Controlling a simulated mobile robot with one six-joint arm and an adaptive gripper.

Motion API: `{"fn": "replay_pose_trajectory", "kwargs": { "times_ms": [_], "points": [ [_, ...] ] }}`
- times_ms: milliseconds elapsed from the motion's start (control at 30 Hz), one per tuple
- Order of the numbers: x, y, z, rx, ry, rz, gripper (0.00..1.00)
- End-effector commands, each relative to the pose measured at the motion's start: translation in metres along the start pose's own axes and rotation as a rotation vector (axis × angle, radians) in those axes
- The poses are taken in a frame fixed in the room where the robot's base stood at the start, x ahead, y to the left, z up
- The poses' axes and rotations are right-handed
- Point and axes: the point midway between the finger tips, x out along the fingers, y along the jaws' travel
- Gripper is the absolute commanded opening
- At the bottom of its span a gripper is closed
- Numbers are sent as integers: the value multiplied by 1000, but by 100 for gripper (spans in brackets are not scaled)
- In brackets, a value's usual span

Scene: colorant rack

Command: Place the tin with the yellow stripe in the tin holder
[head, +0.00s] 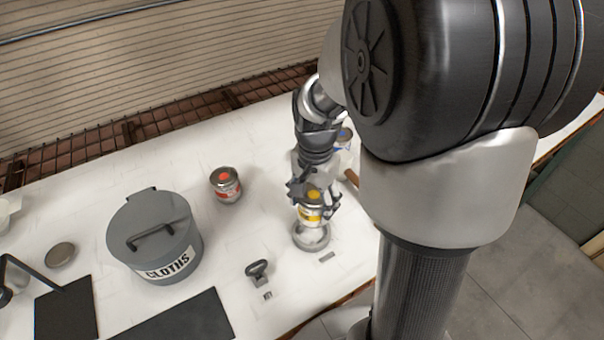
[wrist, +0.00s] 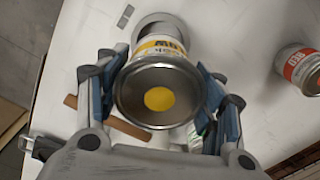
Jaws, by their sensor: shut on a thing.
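The tin with the yellow stripe (head: 311,213) has a silver lid with a yellow dot; it also shows in the wrist view (wrist: 160,92). My gripper (head: 314,200) is shut on this tin, with blue finger pads on both sides of it in the wrist view (wrist: 160,100). The tin holder (head: 311,240) is a round grey ring on the table just below the tin; its rim shows behind the tin in the wrist view (wrist: 158,20). The tin is upright or nearly so, over the holder. I cannot tell whether its base touches the holder.
A red-striped tin (head: 226,185) stands to the left, and a blue-marked tin (head: 345,137) stands behind my gripper. A grey CLOTHS bin (head: 155,238), a loose lid (head: 61,255), dark mats (head: 178,320) and a black-handled tool (head: 257,270) are on the white table.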

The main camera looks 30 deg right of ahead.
Motion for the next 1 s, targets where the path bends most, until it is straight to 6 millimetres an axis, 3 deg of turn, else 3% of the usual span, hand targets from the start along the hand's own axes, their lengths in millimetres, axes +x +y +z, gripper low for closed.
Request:
{"fn": "replay_pose_trajectory", "kwargs": {
  "times_ms": [33, 200, 467, 767, 1000],
  "points": [
    [14, 0, 0, 0, -2, 2, 25],
    [38, 0, 0, 0, -1, 1, 25],
    [49, 0, 0, 0, 0, -1, 25],
    [86, 0, 0, 0, -1, 1, 25],
    [87, 0, 0, 0, 1, -2, 25]
  ]
}}
